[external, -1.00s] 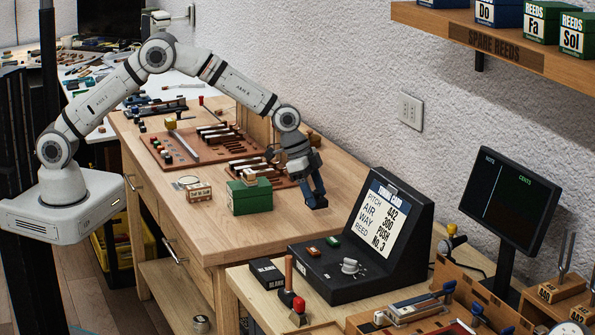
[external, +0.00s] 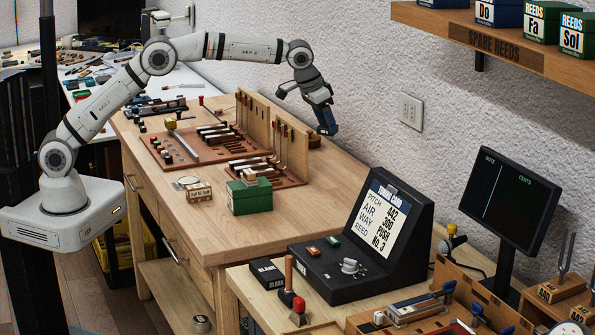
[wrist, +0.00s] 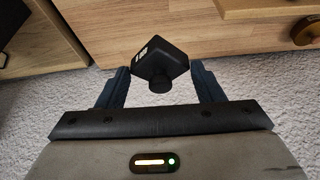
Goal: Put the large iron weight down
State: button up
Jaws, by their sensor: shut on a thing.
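The large iron weight (wrist: 160,60) is a black block with a knob and small pale markings. In the wrist view it sits between the two dark fingers of my gripper (wrist: 162,82), turned at an angle with its knob towards the palm. In the external view my gripper (external: 326,122) points down above the back right part of the wooden bench (external: 215,225), close to the wall. The weight cannot be made out there, and whether it touches the bench cannot be told.
An upright wooden rack (external: 257,125) stands left of my gripper. A round brown object (external: 314,141) lies on the bench near the wall. A green box (external: 249,196) and the black console (external: 370,240) stand nearer the front. The bench's back right is mostly clear.

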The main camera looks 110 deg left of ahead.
jog(key=shift+s+a+n, duration=0.15)
jog(key=shift+a+n, duration=0.15)
jog(key=shift+a, duration=0.1)
notch_tip(320, 180, down, 17)
jog(key=shift+f+p, duration=0.2)
jog(key=shift+p, duration=0.55)
jog(key=shift+f, duration=0.2)
jog(key=o, duration=1.3)
jog(key=shift+c, duration=0.2)
